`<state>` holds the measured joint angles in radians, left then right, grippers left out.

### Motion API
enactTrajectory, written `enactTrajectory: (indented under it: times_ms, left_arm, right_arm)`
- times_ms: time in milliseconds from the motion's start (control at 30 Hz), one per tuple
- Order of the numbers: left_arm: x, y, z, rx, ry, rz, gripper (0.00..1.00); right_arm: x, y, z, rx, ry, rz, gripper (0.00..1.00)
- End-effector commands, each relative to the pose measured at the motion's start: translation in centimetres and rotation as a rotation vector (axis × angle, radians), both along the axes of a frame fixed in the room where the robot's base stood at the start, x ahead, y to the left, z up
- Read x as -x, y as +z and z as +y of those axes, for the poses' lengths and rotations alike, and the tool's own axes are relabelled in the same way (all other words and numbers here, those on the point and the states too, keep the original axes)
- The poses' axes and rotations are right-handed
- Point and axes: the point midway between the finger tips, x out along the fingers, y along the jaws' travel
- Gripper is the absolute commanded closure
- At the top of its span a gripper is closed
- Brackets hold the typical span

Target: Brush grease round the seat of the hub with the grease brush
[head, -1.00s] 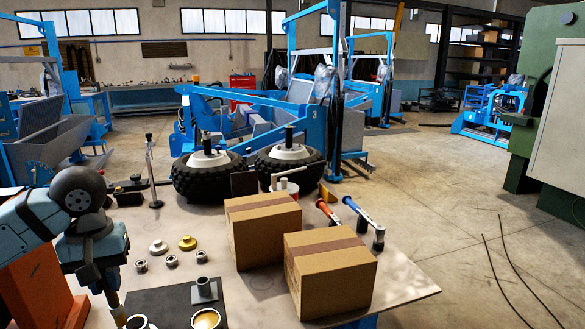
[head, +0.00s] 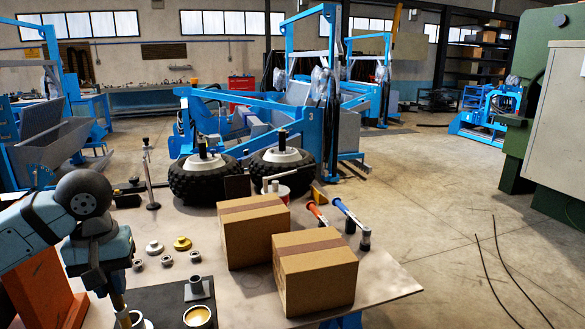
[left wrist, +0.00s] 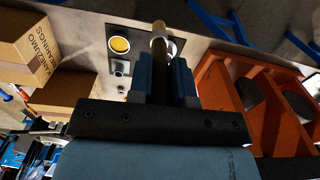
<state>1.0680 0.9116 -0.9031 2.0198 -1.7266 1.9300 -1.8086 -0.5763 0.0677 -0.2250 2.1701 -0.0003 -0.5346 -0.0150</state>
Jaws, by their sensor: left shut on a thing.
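My left gripper (head: 113,290) is at the lower left of the head view. In the left wrist view its blue fingers (left wrist: 163,78) are shut on the grease brush (left wrist: 159,40), whose brown handle shows between them. The handle also shows in the head view (head: 118,301), pointing down. A pale round part (head: 138,321), which looks like the hub, lies beside the brush's lower end. The bristles are hidden, so I cannot tell whether they touch it. A pot of yellow grease (head: 199,316) stands to its right, also seen in the left wrist view (left wrist: 120,44). My right gripper is not in view.
A grey flanged tube (head: 200,289) stands on the dark mat (head: 165,299) behind the grease pot. Several small rings and flanges, including a brass one (head: 182,244), lie behind. Two cardboard boxes (head: 316,283) stand to the right. An orange stand (head: 45,290) is at the left.

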Motion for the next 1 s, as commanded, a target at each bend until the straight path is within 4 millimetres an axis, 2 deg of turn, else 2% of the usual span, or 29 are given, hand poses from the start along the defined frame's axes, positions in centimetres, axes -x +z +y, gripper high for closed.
enactTrajectory:
  times_ms: [433, 500, 733, 1000]
  left_arm:
    - [0.6, -6.1, -6.7, 0.000, -0.367, 0.001, 1.00]
    - [0.6, -5.3, -6.4, 0.001, -0.355, 0.002, 1.00]
    - [1.0, -4.7, -6.4, 0.003, -0.350, 0.004, 1.00]
    - [2.2, -3.7, -6.4, 0.002, -0.349, 0.005, 1.00]
  right_arm:
    - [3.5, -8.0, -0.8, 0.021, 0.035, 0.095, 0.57]
    - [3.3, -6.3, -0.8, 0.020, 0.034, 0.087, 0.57]
    - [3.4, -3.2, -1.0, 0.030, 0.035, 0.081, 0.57]
    - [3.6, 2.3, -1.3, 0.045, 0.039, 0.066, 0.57]
